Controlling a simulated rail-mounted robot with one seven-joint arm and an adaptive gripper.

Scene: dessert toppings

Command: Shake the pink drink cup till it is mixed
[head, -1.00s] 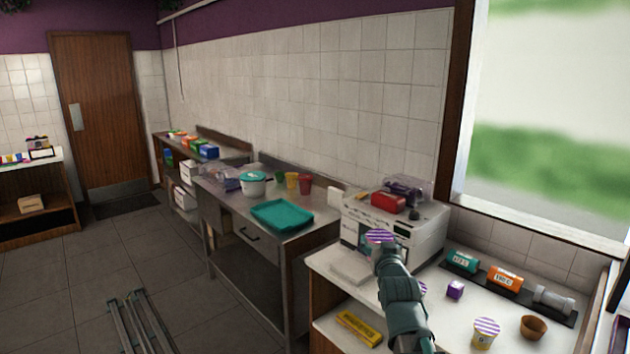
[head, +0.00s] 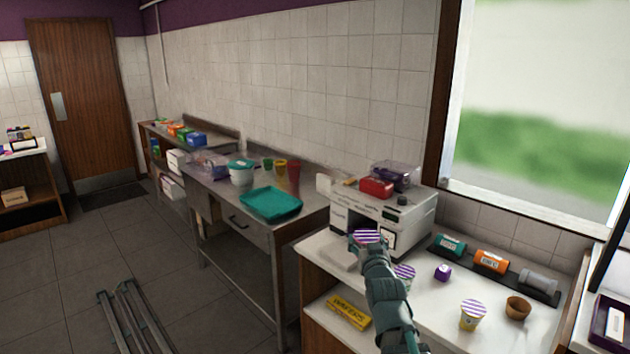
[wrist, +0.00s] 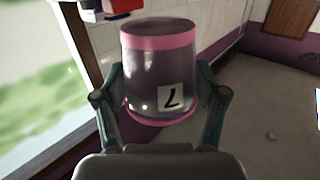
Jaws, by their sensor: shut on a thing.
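My gripper (head: 366,247) is shut on the pink drink cup (wrist: 160,70), with one finger on each side of it. In the wrist view the cup has pink bands at both ends, a dark see-through body and a white label with a dark mark. In the head view its purple-and-white striped top (head: 367,236) shows above my gripper, in front of the white machine. The cup is held above the counter (head: 425,307). Whether its contents are mixed cannot be told.
The white machine (head: 400,222) stands close behind the cup. A teal tray (head: 270,204) lies on the steel table at left.

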